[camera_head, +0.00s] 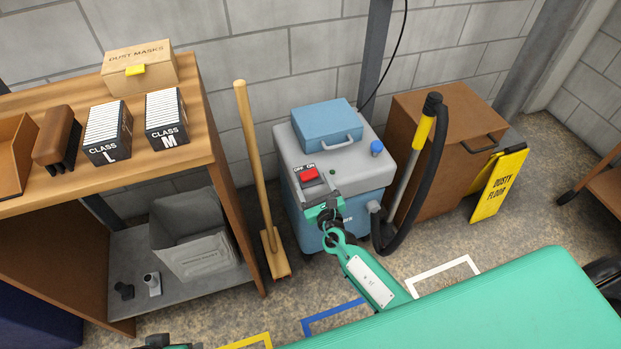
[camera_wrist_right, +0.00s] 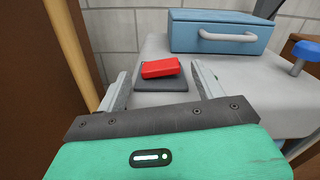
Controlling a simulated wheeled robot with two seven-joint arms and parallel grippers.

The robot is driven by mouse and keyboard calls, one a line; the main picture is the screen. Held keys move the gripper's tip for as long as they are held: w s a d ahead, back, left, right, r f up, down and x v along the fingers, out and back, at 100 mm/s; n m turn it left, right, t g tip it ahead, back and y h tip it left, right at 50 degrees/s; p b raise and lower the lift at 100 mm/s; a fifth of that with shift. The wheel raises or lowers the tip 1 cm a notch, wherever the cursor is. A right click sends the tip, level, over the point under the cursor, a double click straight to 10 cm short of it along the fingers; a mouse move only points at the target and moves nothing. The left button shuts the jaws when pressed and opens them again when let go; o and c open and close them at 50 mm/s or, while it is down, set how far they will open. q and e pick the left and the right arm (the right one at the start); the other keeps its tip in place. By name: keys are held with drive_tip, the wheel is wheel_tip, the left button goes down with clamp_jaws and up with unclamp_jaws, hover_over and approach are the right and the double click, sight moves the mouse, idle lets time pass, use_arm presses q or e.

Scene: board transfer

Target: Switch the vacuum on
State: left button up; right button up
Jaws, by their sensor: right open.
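The vacuum (camera_head: 291,152) is a grey-topped blue machine standing against the wall. Its red switch (camera_head: 309,174) sits on a dark plate on the grey top, beside a small OFF/ON label (camera_head: 304,166). In the right wrist view, the red rocker (camera_wrist_right: 160,68) is tilted on its plate, between and beyond my fingertips. My right gripper (camera_head: 318,194) is open and empty, just in front of the switch; contact cannot be told. A dark and green part at the bottom edge of the head view looks like my left gripper (camera_head: 165,342), mostly cut off.
A blue case (camera_head: 326,125) with a grey handle sits on the vacuum, with a blue knob (camera_head: 376,147) to its right. A black hose (camera_head: 437,150) hangs at the right. A broom (camera_head: 258,170) leans at the left, beside the wooden shelf (camera_head: 215,160).

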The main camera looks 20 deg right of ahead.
sight(312, 178)
drive_tip(key=w, duration=0.2)
drive_tip(key=shift+w, duration=0.55)
drive_tip(key=c, duration=1)
use_arm(q)
drive_tip(key=shift+s+r, duration=0.15)
drive_tip(key=shift+r, duration=0.1)
use_arm(e)
drive_tip(key=shift+o, duration=0.2)
drive_tip(key=m+b, duration=0.2)
drive_tip(key=m, duration=0.1)
drive_tip(key=shift+d+f+m+b, duration=0.1)
drive_tip(key=shift+f+m+b, duration=0.05)
drive_tip(key=shift+m+b, duration=0.2)
use_arm(q)
drive_tip(key=w+d+f+t+h, duration=0.1)
drive_tip(key=w+d+t+h, duration=0.1)
drive_tip(key=w+d+t, duration=0.1)
drive_tip(key=shift+w+d+m+t, duration=0.3)
drive_tip(key=shift+w+d, duration=0.2)
drive_tip(key=shift+d, duration=0.55)
use_arm(e)
drive_tip(key=shift+m, duration=0.45)
use_arm(q)
drive_tip(key=shift+f, duration=0.1)
use_arm(e)
drive_tip(key=o, duration=1)
drive_tip(key=shift+c, duration=0.2)
